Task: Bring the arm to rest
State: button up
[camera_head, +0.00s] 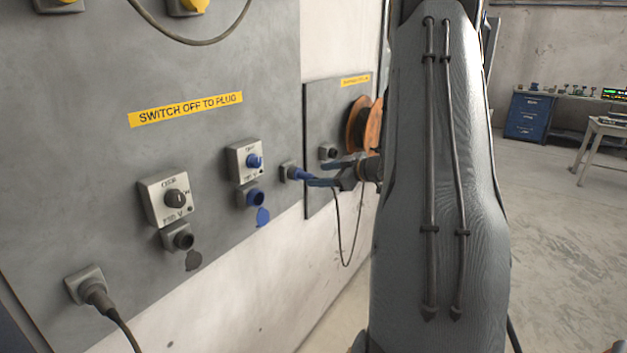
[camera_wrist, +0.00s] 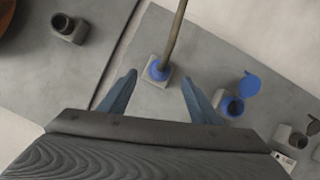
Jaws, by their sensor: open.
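My gripper (camera_head: 335,172) is at the right edge of the grey wall panel, in front of a blue plug (camera_head: 299,174) seated in a grey wall socket (camera_head: 285,170). In the wrist view my gripper's two blue-grey fingers (camera_wrist: 159,95) are spread apart. The blue plug (camera_wrist: 158,70) shows between and beyond them, with its cable running up. The fingers appear clear of the plug on both sides. My arm fills the right middle of the head view and hides what is behind it.
The grey panel (camera_head: 90,110) carries a blue switch (camera_head: 254,161), an open blue socket (camera_head: 252,197) with its cap hanging, a black switch (camera_head: 176,199) and a black plug (camera_head: 97,296). An orange cable reel (camera_head: 362,125) is beyond. The floor at right (camera_head: 560,240) is clear.

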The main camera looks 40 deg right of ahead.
jog(key=shift+s+d+r, duration=0.1)
jog(key=shift+s+r, duration=0.05)
jog(key=shift+s, duration=0.35)
jog(key=a+m+g+h, duration=0.3)
jog(key=a+m+h, duration=0.15)
jog(key=a, duration=1.15)
jog(key=s+a+f+m+g+y, duration=0.15)
jog(key=s+a+g, duration=0.25)
jog(key=s+a, duration=0.75)
jog(key=s+a+f+g, duration=0.3)
jog(key=s+a+g, duration=0.1)
jog(key=s+a, duration=0.7)
notch_tip(320, 180, down, 7)
jog(key=s+d+g+b, duration=0.1)
jog(key=b, duration=0.5)
jog(key=shift+s+f, duration=0.15)
jog(key=shift+s, duration=0.05)
